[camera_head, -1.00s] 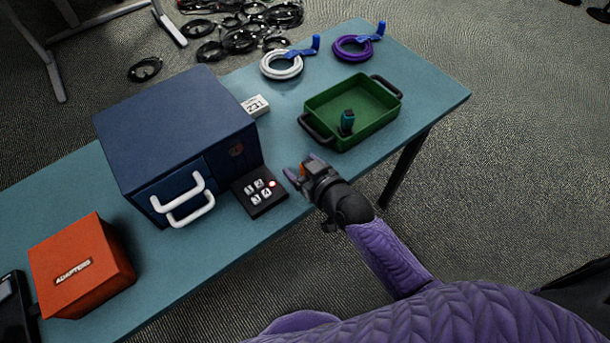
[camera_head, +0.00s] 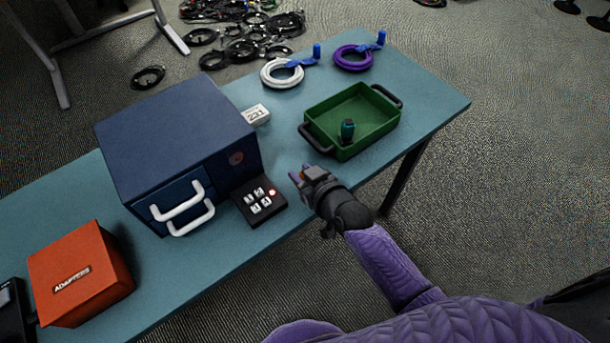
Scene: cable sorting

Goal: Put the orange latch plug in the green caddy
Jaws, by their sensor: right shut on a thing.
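The green caddy (camera_head: 376,132) stands on the right part of the table, with black handles at two ends. A dark teal plug (camera_head: 347,130) stands upright in it. My right gripper (camera_head: 303,175) is near the table's front edge, between the keypad and the caddy, closer to me than the caddy. It is shut on the orange latch plug (camera_head: 302,174), of which only a small orange bit shows; the fingers hide the rest. The plug is outside the caddy. My left gripper is not in view.
A blue cabinet (camera_head: 175,130) with white handles, a black keypad (camera_head: 272,207) and an orange adapters box (camera_head: 80,275) stand left of my right gripper.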

